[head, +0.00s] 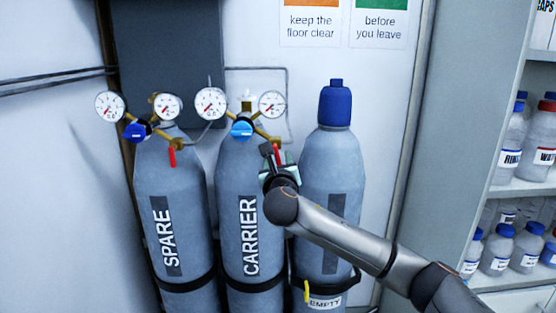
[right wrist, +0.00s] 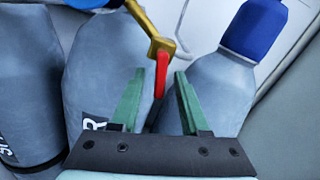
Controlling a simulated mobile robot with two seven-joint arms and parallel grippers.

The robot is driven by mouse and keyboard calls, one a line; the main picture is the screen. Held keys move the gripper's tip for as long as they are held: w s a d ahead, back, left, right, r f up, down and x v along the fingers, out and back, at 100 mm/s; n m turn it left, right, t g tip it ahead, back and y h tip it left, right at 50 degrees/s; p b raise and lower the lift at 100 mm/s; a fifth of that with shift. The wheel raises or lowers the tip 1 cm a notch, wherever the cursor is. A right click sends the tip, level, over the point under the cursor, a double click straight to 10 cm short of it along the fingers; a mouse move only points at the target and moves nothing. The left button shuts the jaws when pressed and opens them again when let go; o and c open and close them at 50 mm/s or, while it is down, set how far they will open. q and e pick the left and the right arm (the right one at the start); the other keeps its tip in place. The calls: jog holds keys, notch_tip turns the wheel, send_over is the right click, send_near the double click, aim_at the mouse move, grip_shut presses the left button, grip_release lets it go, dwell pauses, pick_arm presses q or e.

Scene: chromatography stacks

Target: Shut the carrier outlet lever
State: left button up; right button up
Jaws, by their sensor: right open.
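The carrier cylinder (head: 240,200) is the middle of three grey gas cylinders. Its regulator carries two round gauges, a blue knob (head: 242,128) and brass fittings. The red outlet lever (head: 276,154) hangs down from the brass outlet on the right. In the right wrist view the red lever (right wrist: 161,74) points down from the brass fitting (right wrist: 161,46), between the green fingers. My right gripper (right wrist: 156,100) is open around the lever, with a gap on each side. In the head view my right gripper (head: 276,165) partly covers the lever's lower part. My left gripper is not in view.
The spare cylinder (head: 172,205) stands at left with its own red lever (head: 172,157). The cylinder marked empty (head: 331,170), with a blue cap, stands close at right. Shelves with bottles (head: 508,186) are at far right. Pipes run along the wall.

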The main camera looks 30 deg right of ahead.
grip_shut()
dwell(0.4)
jog(key=shift+w+a+m, duration=0.1)
jog(key=shift+a+m, duration=0.05)
jog(key=shift+m, duration=0.6)
jog(key=shift+w+a+m, duration=0.1)
jog(key=shift+a+m, duration=0.05)
jog(key=shift+m, duration=0.6)
grip_release()
jog(key=b+v, duration=0.1)
jog(key=v, duration=1.1)
jog(key=shift+s+b, duration=0.3)
jog(key=shift+b, duration=0.1)
